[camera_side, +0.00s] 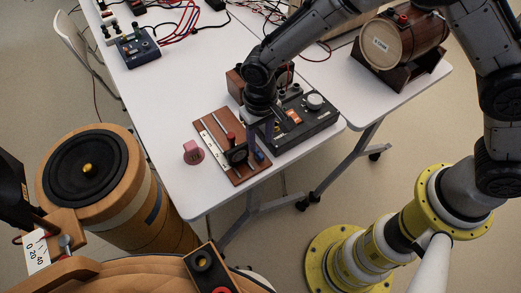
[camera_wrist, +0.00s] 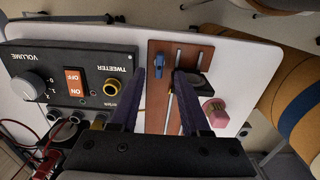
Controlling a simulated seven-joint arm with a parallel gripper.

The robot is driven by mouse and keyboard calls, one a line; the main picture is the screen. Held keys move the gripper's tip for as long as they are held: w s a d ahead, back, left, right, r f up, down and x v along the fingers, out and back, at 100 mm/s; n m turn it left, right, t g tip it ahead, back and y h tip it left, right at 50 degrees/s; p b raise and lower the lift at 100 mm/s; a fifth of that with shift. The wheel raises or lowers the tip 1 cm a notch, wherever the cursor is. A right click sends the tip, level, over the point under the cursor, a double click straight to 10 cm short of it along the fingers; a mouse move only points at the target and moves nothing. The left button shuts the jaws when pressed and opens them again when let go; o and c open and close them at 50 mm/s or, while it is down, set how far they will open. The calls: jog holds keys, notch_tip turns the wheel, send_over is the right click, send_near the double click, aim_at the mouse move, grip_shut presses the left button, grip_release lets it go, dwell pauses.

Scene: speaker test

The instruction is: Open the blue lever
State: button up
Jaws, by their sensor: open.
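The blue lever (camera_wrist: 158,68) stands on a reddish-brown wooden board (camera_wrist: 166,48) with metal slots. In the wrist view it shows between my two fingertips, a little past them. In the side view the blue lever (camera_side: 260,156) is a small patch close to my fingers, partly hidden. My gripper (camera_wrist: 160,76) is open and empty, with one dark finger on each side of the lever in the picture. In the side view my gripper (camera_side: 259,142) hangs over the right part of the board. I cannot tell whether a finger touches the lever.
A black control box (camera_side: 312,128) with a volume knob and an orange switch stands right beside the board. A pink block (camera_side: 193,152) lies on the white table (camera_side: 170,105) to the left. A wooden barrel (camera_side: 403,40) is at the upper right. A large round speaker (camera_side: 88,168) stands off the table.

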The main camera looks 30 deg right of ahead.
aim_at(260, 155)
notch_tip(260, 155, down, 6)
jog(key=shift+f, duration=0.1)
dwell(0.4)
grip_shut()
